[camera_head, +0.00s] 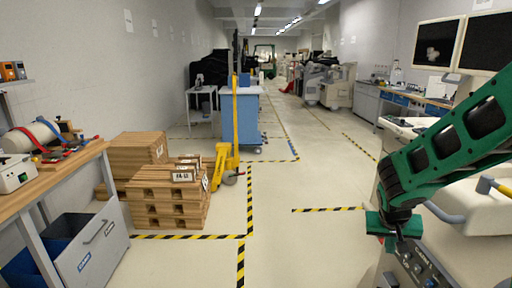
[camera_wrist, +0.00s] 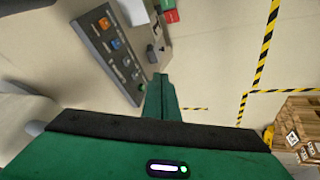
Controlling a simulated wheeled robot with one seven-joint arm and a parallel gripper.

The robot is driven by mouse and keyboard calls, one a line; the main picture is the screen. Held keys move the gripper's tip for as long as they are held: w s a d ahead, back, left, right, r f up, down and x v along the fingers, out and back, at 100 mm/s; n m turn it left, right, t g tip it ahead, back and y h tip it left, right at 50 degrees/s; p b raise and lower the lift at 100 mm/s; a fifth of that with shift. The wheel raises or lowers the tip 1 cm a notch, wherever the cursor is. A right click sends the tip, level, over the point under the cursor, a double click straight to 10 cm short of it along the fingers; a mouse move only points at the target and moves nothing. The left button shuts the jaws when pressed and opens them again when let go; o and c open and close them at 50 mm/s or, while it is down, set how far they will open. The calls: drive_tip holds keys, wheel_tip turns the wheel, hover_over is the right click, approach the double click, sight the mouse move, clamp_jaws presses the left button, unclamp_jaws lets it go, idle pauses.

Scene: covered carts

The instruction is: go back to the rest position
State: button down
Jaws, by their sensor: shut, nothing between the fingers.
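My green arm reaches in from the right side of the head view. My gripper (camera_head: 391,244) points down at the arm's end, beside the front of a white machine (camera_head: 466,240) with a grey control panel (camera_head: 418,268). In the wrist view my gripper (camera_wrist: 162,84) shows its green fingers together, shut and empty. The control panel (camera_wrist: 110,48) with its knobs is up and to the left of the fingers there. I cannot tell how close the gripper is to the panel.
Brown wooden pallets and boxes (camera_head: 166,198) stand at left, with a yellow pallet jack (camera_head: 228,155) behind. A workbench (camera_head: 60,160) lines the left wall. Yellow-black tape (camera_head: 250,205) marks the floor. The middle aisle (camera_head: 310,170) is clear.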

drive_tip(key=s+a+r+n+y, duration=0.4)
drive_tip(key=s+a+r, duration=0.5)
drive_tip(key=s+r, duration=0.25)
drive_tip(key=s+d+f+m+g, duration=0.1)
drive_tip(key=s+d+m, duration=0.2)
drive_tip(key=s+d, duration=0.2)
drive_tip(key=s+d+f+m+g, duration=0.2)
drive_tip(key=s+d, duration=0.4)
drive_tip(key=s, duration=0.5)
drive_tip(key=shift+s+m+g, duration=0.2)
drive_tip(key=shift+m+g, duration=0.1)
drive_tip(key=shift+m, duration=0.1)
